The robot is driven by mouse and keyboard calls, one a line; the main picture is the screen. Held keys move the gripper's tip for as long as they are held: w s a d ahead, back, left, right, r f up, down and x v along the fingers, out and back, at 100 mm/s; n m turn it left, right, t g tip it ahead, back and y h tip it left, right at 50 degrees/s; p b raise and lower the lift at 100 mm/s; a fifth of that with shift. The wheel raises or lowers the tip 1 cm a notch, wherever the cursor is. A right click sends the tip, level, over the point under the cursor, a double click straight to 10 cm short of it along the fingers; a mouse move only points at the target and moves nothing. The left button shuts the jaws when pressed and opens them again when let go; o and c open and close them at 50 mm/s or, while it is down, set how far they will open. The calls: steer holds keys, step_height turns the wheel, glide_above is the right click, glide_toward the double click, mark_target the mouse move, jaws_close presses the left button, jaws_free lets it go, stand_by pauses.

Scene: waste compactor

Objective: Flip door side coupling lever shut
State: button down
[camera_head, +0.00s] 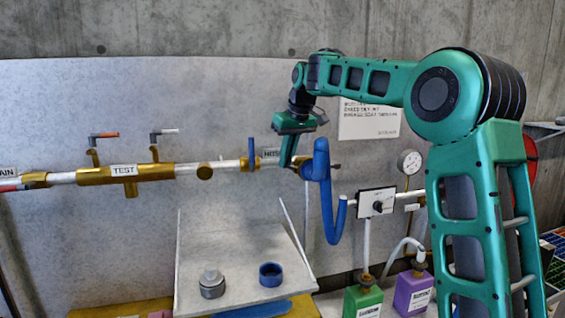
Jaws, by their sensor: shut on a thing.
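The pipe runs along the wall to a hose coupling (304,162), where the blue hose (322,190) joins it. A blue lever (251,149) stands upright on the pipe just left of the coupling, apart from my gripper. My gripper (287,162) points down at the coupling's left side. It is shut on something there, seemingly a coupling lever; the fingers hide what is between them. A small dark part (335,166) sticks out to the right of the coupling.
Brass fittings with a TEST label (124,170) lie left on the pipe. A grey tilted board (225,250) below carries a grey cap (211,284) and a blue ring (270,274). A gauge (410,161), green container (362,300) and purple container (412,293) stand right.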

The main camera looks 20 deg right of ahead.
steer(key=shift+d+m, duration=0.25)
steer(key=shift+m, duration=0.35)
steer(key=c, duration=1.9)
jaws_free()
steer(key=shift+c, duration=0.2)
